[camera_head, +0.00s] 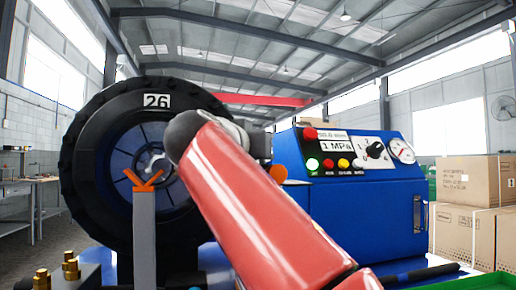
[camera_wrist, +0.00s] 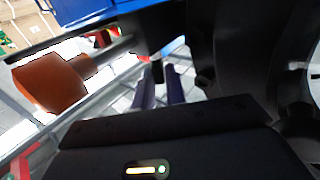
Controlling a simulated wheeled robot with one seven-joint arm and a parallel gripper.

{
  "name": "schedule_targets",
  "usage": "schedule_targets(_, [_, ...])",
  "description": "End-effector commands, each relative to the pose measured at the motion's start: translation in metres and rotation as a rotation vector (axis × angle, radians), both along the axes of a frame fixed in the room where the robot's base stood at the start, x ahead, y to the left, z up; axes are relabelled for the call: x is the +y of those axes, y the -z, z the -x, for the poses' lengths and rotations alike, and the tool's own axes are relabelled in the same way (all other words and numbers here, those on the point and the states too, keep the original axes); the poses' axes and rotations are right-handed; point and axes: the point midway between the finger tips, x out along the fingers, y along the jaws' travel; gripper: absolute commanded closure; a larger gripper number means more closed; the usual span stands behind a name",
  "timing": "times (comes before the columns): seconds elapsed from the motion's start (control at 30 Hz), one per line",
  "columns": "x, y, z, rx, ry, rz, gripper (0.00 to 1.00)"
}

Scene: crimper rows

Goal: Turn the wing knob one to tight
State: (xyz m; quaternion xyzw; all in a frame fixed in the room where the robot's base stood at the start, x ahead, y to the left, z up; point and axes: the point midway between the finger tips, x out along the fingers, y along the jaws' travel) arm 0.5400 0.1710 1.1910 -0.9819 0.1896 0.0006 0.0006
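A small pale wing-shaped piece (camera_head: 157,162) shows at the middle of the blue hub of the black wheel (camera_head: 88,130) marked 26, in the head view; I cannot tell for sure that it is wing knob one. My red arm reaches up and left across the head view, its rounded end in front of the wheel's right side. My gripper is hidden there. In the wrist view, the dark gripper body fills the lower middle; I cannot make out its fingertips clearly or whether they hold anything. An orange block-shaped knob (camera_wrist: 50,84) on a grey shaft is at the wrist view's left.
A grey post with an orange V-shaped top (camera_head: 145,181) stands before the wheel. The blue machine (camera_head: 385,205) with lit buttons and a gauge (camera_head: 401,151) is at right. Cardboard boxes (camera_head: 470,182) stand far right. Brass fittings (camera_head: 71,266) are at lower left.

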Motion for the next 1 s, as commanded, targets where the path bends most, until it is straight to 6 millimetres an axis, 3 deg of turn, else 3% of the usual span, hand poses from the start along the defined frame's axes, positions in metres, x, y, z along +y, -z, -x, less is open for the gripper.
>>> schedule_targets(0.03, [0.000, 0.001, 0.000, 0.001, 0.000, 0.001, 0.80])
schedule_targets(0.13, [0.000, 0.000, 0.000, 0.000, 0.000, 0.001, 0.67])
schedule_targets(0.47, [0.002, 0.000, 0.003, -0.001, -0.002, 0.001, 0.67])
schedule_targets(0.8, [0.022, 0.001, 0.052, -0.001, -0.004, 0.000, 0.67])
schedule_targets(1.0, [0.029, 0.001, 0.070, -0.001, -0.002, 0.001, 0.67])
